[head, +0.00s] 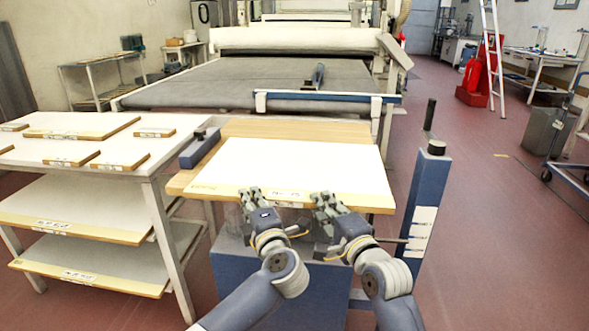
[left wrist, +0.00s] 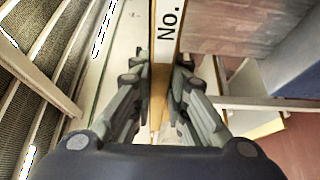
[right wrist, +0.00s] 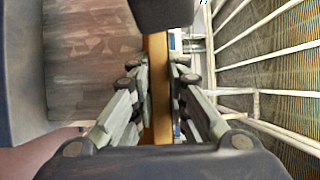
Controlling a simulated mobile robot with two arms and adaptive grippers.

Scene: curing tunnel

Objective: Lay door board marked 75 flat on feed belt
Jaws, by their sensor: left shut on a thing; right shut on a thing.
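A white door board (head: 290,162) with a tan wooden edge lies level or nearly so over a wooden-topped blue stand. The label on its near edge is small in the head view and seems to read 75; the left wrist view shows "No." on the label (left wrist: 168,30). My left gripper (head: 253,199) is shut on the near edge beside the label. My right gripper (head: 325,204) is shut on the same edge further right. The right wrist view shows the edge (right wrist: 156,100) between the fingers. The grey feed belt (head: 210,82) lies beyond the board, apart from it.
A blue bar (head: 345,98) spans part of the belt's front. A blue post (head: 427,190) rises right of the board. At left, a white rack (head: 150,172) holds several small boards on top and larger ones on shelves below. Red floor is open at right.

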